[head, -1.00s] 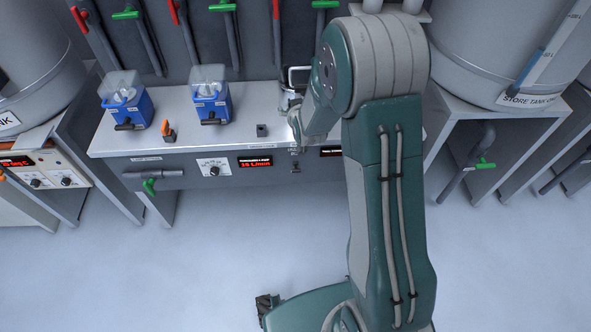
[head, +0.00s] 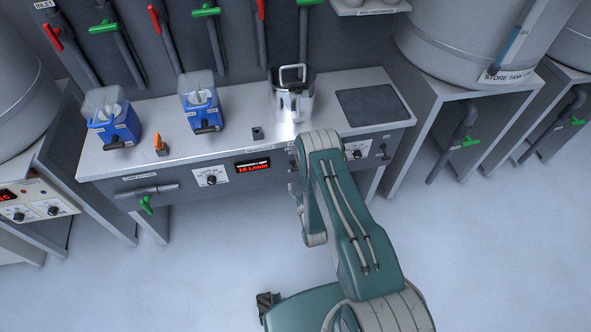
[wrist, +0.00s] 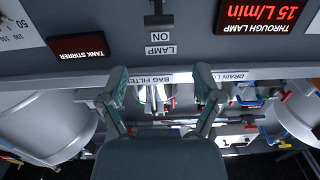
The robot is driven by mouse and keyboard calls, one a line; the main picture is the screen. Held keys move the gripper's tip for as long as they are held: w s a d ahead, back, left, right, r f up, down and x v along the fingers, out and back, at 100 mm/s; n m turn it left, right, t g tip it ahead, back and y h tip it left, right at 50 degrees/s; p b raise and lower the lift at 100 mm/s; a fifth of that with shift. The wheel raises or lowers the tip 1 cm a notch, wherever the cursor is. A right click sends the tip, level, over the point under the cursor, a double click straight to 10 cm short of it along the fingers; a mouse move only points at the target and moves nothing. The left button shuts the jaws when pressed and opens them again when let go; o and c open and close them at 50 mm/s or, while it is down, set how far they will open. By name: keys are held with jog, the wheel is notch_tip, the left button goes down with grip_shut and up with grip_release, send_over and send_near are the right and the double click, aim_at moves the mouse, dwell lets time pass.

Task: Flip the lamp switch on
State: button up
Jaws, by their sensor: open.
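The lamp switch (wrist: 158,18) shows at the top of the wrist view, which is upside down. It is a small dark toggle on the grey panel. The ON label (wrist: 161,36) and LAMP label (wrist: 160,50) lie beside it. Its lever appears to point away from ON. My gripper (wrist: 160,80) is open and empty, its two fingers apart below the labels in the wrist view. It is not touching the switch. In the head view my arm hides the gripper and most of the switch area.
The tank stirrer display (wrist: 80,47) is near the switch. The floor in front is clear.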

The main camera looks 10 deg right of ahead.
aim_at(295, 170)
jog(key=w, duration=0.2)
jog(key=w+f, duration=0.1)
jog(key=w, duration=0.2)
jog(key=w+f, duration=0.1)
jog(key=w, duration=0.2)
jog(key=shift+a, duration=0.1)
jog(key=shift+w, duration=0.15)
jog(key=shift+d, duration=0.2)
jog(key=shift+a, duration=0.1)
grip_shut()
